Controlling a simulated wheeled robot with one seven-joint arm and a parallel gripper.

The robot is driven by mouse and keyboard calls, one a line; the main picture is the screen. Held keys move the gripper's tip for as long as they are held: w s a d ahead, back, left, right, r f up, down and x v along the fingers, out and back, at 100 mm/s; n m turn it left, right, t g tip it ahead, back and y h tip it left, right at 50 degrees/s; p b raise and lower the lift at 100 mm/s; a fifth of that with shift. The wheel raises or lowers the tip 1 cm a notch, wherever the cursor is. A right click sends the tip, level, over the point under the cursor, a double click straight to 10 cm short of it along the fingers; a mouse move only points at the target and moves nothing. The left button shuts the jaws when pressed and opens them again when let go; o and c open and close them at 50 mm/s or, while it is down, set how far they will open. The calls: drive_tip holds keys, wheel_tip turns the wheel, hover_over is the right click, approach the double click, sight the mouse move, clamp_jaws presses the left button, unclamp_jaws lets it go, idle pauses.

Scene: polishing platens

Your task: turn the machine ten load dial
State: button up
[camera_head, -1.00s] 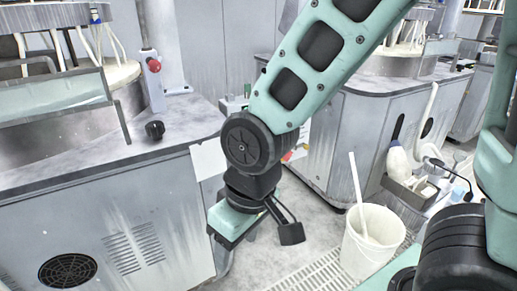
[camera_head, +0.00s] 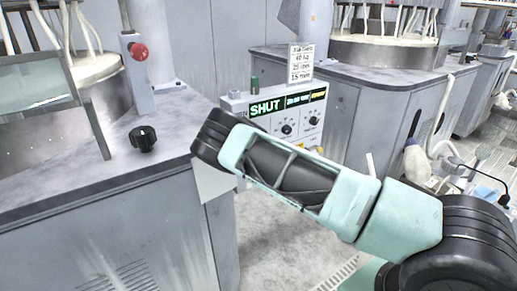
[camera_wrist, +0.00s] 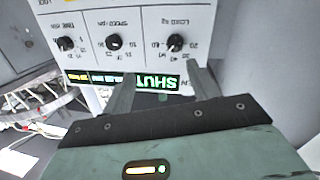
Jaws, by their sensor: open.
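The control panel (camera_head: 275,115) stands between two machines and has a lit display reading SHUT. In the wrist view the panel (camera_wrist: 145,18) appears upside down, with three black dials in a row. The load dial (camera_wrist: 175,43), labelled LOAD kg, is the rightmost there, just beyond the lit SHUT display (camera_wrist: 158,82). My gripper (camera_wrist: 157,80) is open and empty, its fingers apart in front of the panel. The load dial lies between the finger directions; contact is not visible. In the head view my arm hides the gripper and the load dial. No machine number is readable.
The speed dial (camera_wrist: 113,42) and time dial (camera_wrist: 65,44) sit beside the load dial. A loose-looking black knob (camera_head: 143,139) and a red button (camera_head: 138,51) are on the left machine. A paper sign (camera_head: 300,63) stands above the panel. Right machine (camera_head: 375,100) is close behind.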

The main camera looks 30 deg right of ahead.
drive_tip(key=w+a+n+t+y, duration=0.1)
drive_tip(key=w+n+y, duration=0.1)
drive_tip(key=w, duration=1.4)
drive_tip(key=shift+w+n+y, duration=0.35)
drive_tip(key=shift+n+y, duration=0.05)
drive_tip(key=shift+y, duration=0.1)
drive_tip(key=c, duration=1)
